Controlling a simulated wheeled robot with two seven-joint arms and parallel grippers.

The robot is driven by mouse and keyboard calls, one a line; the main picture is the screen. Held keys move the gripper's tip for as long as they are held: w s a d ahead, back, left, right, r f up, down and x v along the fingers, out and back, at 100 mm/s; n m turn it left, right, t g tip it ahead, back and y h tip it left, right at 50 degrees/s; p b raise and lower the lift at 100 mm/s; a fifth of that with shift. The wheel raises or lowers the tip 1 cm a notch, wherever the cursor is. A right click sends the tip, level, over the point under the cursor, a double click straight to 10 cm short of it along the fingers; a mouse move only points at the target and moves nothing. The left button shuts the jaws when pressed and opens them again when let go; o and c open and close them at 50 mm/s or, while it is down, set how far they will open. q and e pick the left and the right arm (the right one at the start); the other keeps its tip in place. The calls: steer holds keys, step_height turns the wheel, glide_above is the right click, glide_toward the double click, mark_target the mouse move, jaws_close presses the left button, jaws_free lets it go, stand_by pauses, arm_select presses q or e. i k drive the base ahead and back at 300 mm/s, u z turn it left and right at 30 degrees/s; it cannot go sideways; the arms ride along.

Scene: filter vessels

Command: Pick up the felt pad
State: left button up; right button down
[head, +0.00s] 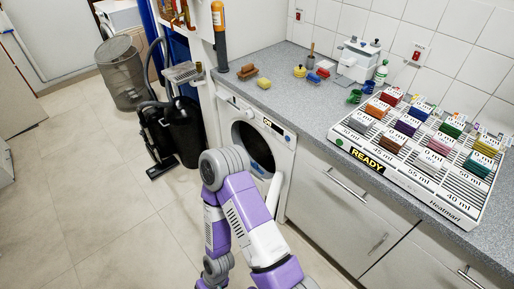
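No object can be surely told as the felt pad. Small candidates on the grey counter are a yellow block (264,83), a brown block (246,71), a red block (322,73) and a blue block (313,78). Several coloured blocks, among them an orange one (376,109) and a teal one (477,164), sit in rows on a white slotted rack (350,136) marked READY. A purple and white arm of mine is bent in front of the washing machine, below the counter. Neither gripper shows, and no hand is seen touching these objects.
The grey counter (300,105) runs along the tiled wall, with a white appliance (358,62) and a green-labelled bottle (381,72) at the back. A washing machine (283,137) is under it. A black vacuum cleaner (160,135) and mesh bin (122,75) stand left.

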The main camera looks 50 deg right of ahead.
mark_target(263, 82)
steer(key=i, duration=3.65)
steer(key=z, duration=4.25)
